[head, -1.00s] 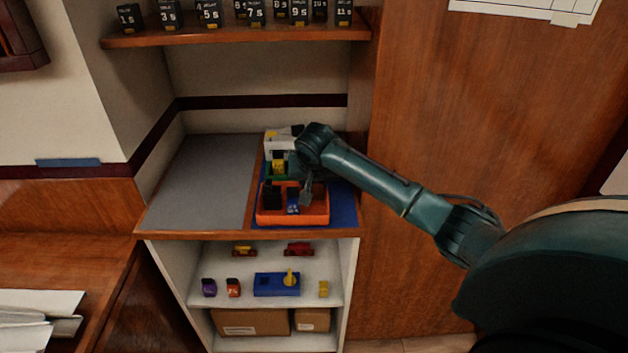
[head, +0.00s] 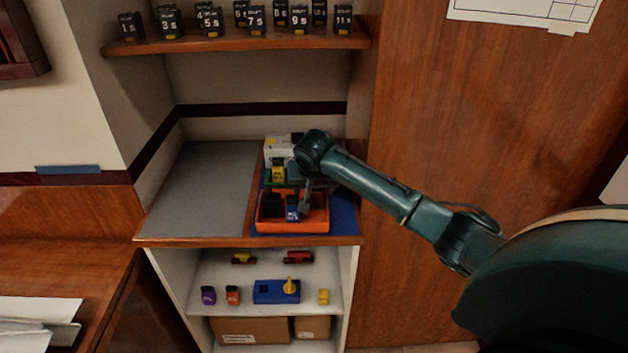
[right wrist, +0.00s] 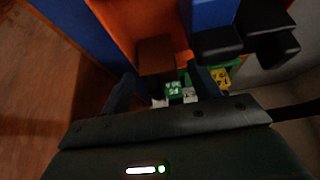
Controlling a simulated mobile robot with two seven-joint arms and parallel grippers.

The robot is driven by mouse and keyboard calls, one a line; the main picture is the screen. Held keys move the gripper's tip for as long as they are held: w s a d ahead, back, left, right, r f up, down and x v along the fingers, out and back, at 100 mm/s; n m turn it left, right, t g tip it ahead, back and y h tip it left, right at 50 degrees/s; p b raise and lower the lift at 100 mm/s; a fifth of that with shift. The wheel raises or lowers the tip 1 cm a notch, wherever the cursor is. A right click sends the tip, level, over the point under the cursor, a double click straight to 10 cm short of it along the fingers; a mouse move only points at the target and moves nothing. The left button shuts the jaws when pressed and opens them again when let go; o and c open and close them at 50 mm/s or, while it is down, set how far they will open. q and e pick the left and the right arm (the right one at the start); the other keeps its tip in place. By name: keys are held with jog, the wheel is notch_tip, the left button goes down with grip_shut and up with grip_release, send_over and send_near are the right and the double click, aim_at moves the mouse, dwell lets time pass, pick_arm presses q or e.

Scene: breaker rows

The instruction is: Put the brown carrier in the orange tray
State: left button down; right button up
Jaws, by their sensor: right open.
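The orange tray (head: 290,227) sits on a blue mat on the counter and holds a black carrier (head: 271,205) and a blue carrier (head: 293,210). My right gripper (head: 306,209) points down at the tray's right side. In the right wrist view its open fingers (right wrist: 160,74) lie either side of the near end of the brown carrier (right wrist: 157,53), which appears inside the orange tray (right wrist: 130,22). I cannot tell whether a finger touches it. In the head view the brown carrier is hidden or too small to make out. My left gripper is out of view.
Behind the tray stand a yellow carrier (head: 278,175) on a green tray and a pale box (head: 280,149). The grey mat (head: 203,190) on the left is clear. A shelf of black numbered blocks (head: 240,37) hangs above; a white shelf with toys (head: 215,270) is below.

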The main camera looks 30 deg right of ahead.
jog(key=v, duration=1.1)
jog(key=shift+s+r, duration=0.15)
jog(key=shift+r, duration=0.05)
jog(key=shift+a+f, duration=0.1)
jog(key=shift+a, duration=0.05)
jog(key=s+a+f+n+y, duration=0.2)
jog(key=s+a+f+n, duration=0.3)
jog(key=s+a+f, duration=0.6)
jog(key=s+f+n+g+y, duration=0.1)
jog(key=s+f+n, duration=0.15)
jog(key=s, duration=0.65)
jog(key=s+f+n, duration=0.1)
jog(key=s+f, duration=0.2)
jog(key=s, duration=0.6)
jog(key=w+a+f+t+y, duration=0.3)
jog(key=w+a+f+t, duration=0.2)
jog(key=a+f+t, duration=0.1)
jog(key=shift+w+a+f+n+t, duration=0.4)
jog(key=shift+a+f, duration=0.2)
jog(key=shift+f, duration=0.25)
